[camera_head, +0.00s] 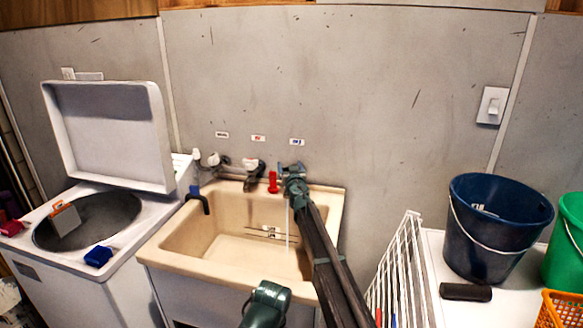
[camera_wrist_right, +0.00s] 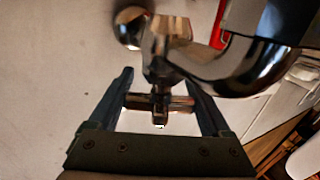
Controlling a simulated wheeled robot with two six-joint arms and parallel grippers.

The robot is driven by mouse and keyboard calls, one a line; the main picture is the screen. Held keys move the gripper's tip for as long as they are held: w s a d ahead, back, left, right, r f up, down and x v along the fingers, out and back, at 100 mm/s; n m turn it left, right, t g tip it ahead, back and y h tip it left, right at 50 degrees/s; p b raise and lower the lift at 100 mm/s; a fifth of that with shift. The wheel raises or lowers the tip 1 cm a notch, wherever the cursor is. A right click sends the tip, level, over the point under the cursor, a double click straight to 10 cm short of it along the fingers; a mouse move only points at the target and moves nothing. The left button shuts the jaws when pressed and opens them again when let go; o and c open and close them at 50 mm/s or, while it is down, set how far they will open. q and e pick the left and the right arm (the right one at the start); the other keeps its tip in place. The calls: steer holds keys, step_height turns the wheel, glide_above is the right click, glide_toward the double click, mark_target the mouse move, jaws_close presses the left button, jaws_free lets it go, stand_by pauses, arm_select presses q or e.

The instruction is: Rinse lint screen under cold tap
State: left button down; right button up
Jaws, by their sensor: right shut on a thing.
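My right gripper (camera_head: 295,176) is at the rightmost tap on the wall behind the sink, under a blue-marked label. In the right wrist view its two fingers (camera_wrist_right: 162,100) are on either side of the cold tap's metal cross handle (camera_wrist_right: 160,102), shut on it. A thin pale stream of water (camera_head: 287,228) falls into the beige sink (camera_head: 190,238). A flat grey piece with an orange edge (camera_head: 64,219), seemingly the lint screen, leans in the round opening of the white washer at the left. My left gripper is not in view.
The washer lid (camera_head: 108,135) stands open. Other taps (camera_head: 215,160) and a red fitting (camera_head: 273,183) are left of my gripper. A white rack (camera_head: 398,270), blue bucket (camera_head: 485,245), green bucket (camera_head: 568,250) and orange basket (camera_head: 558,312) stand at the right.

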steer(key=shift+a+n+y, duration=0.15)
steer(key=shift+n+y, duration=0.25)
steer(key=shift+y, duration=0.2)
steer(key=o, duration=1.2)
steer(key=shift+c, duration=0.2)
steer(key=shift+s, duration=0.1)
steer(key=v, duration=1.3)
steer(key=shift+s, duration=0.35)
steer(key=shift+r, duration=0.1)
